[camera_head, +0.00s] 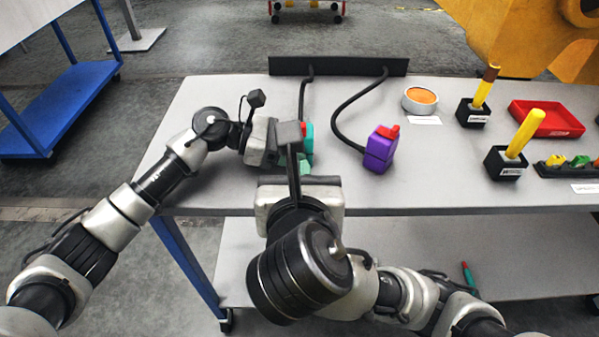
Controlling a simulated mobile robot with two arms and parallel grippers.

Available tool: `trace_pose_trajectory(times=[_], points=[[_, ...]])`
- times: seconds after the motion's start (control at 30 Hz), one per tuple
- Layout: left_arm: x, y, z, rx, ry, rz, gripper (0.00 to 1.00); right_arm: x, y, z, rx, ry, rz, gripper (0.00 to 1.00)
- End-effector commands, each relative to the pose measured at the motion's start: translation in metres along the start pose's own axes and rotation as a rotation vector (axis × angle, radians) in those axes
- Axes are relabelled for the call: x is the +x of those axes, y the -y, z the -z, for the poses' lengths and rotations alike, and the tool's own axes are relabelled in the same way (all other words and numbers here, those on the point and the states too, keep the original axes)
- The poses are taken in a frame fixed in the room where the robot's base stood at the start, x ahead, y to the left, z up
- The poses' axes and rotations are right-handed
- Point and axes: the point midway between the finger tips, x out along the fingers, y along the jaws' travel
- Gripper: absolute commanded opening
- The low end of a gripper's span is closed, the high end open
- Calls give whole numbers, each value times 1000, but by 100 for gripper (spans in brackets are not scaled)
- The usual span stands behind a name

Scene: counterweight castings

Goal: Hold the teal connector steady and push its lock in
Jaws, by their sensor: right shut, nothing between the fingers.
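The teal connector (308,144) stands on the bench near its front edge, on the end of a black cable. My right gripper (300,181) is shut and empty, at the bench's front edge, on the near side of the connector.
A purple connector (379,150) with a red lock (388,132) stands to the right. Both cables run to a black rail (338,66) at the back. A round orange-topped dish (420,99), yellow-handled tools in black holders (505,160) and a red tray (546,119) are further right.

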Motion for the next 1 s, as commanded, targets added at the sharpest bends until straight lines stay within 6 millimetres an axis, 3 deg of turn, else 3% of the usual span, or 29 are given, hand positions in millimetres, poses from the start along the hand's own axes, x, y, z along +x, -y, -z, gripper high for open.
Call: trace_pose_trajectory(times=[0.4, 0.43, 0.6, 0.87, 1.0], points=[[0, 0, 0, 0, 1, -1, 36, -2, 0, 0, 0, 1, -1, 0], [0, 0, 0, 0, 1, -1, 53, -2, 0, 0, 0, 1, -1, 0], [0, 0, 0, 0, 0, -1, 79, -2, 0, 0, 0, 1, -1, 0], [-1, 0, 0, 0, 0, -1, 79, -2, 0, 0, 0, 1, -1, 0], [-11, -1, 0, -1, 0, -3, 79, -2, 0, 0, 0, 1, -1, 0]])
